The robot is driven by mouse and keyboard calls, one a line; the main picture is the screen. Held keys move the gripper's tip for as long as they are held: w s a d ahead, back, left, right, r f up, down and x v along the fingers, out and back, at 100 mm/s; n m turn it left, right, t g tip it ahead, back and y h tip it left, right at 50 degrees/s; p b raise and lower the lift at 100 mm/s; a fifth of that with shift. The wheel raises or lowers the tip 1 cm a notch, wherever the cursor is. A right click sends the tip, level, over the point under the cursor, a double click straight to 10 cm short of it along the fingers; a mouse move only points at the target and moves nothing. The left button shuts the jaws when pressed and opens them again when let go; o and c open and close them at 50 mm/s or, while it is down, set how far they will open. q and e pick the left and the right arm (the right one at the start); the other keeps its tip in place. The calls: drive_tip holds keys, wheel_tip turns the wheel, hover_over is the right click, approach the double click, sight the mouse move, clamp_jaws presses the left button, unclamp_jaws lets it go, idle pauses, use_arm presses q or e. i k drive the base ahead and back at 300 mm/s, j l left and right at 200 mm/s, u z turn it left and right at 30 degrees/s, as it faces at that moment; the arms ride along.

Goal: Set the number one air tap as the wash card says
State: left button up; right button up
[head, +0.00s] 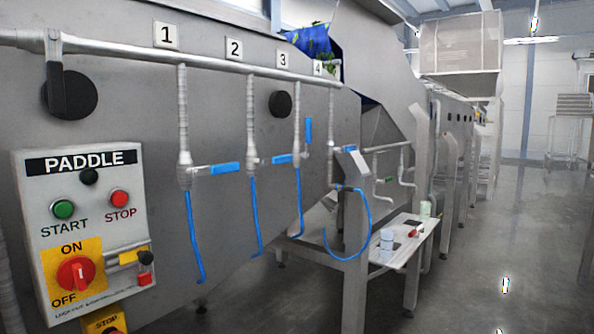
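The number one air tap (185,172) is on the pipe under the number 1 plate (166,36). Its blue handle (224,168) sticks out sideways to the right, across the pipe. A blue hose (194,240) hangs below it. I cannot make out a wash card with readable writing in the head view. Neither of my grippers is in view.
The number two tap's blue handle (284,159) is sideways; the number three tap's (308,130) is upright. The number four handle is unclear. The paddle control box (82,205) is at left. A small bench (410,250) holds small items. The right floor is open.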

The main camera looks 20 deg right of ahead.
sight(220, 169)
drive_tip(key=z, duration=0.15)
drive_tip(key=u, duration=2.7)
drive_tip(key=k+l, duration=0.2)
drive_tip(key=l, duration=0.25)
drive_tip(key=k+l, duration=0.2)
drive_tip(key=l, duration=0.2)
drive_tip(key=k+l+u, duration=0.1)
drive_tip(key=k+l, duration=0.15)
drive_tip(key=l, duration=0.2)
drive_tip(key=k+l, duration=0.2)
drive_tip(key=l, duration=0.2)
drive_tip(key=k+l, duration=0.25)
drive_tip(key=l, duration=0.2)
drive_tip(key=u, duration=0.05)
